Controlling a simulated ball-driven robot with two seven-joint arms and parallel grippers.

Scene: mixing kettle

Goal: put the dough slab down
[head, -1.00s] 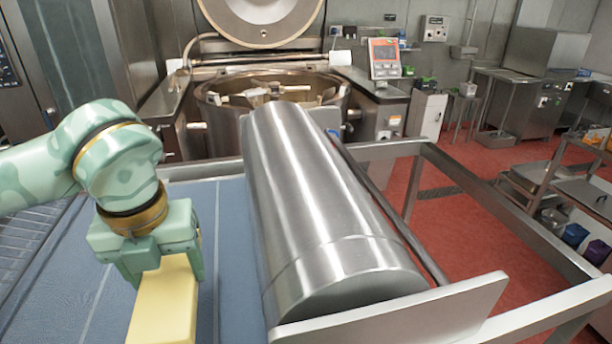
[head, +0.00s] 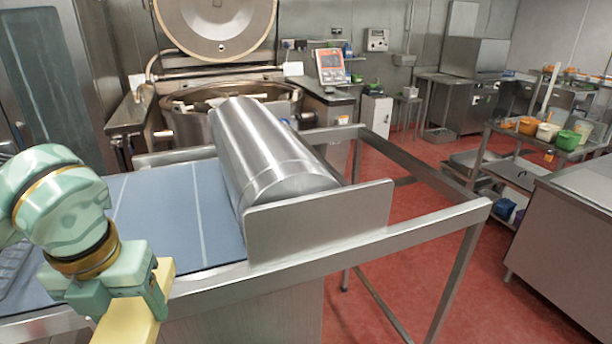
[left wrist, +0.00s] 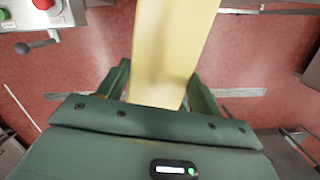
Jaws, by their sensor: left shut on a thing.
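The dough slab (head: 135,318) is a pale yellow block at the lower left of the head view. My left gripper (head: 128,292) is shut on it and holds it near the front edge of the blue-topped roller table. In the left wrist view the slab (left wrist: 172,55) runs up between the fingers of my left gripper (left wrist: 160,92), with red floor behind it. The slab's lower end is cut off by the head frame. My right gripper is not in view.
A large steel roller (head: 265,150) lies on the table with its blue bed (head: 172,215) to the left. A steel end plate (head: 320,222) and frame rail bound the table. The mixing kettle (head: 190,125) stands open behind.

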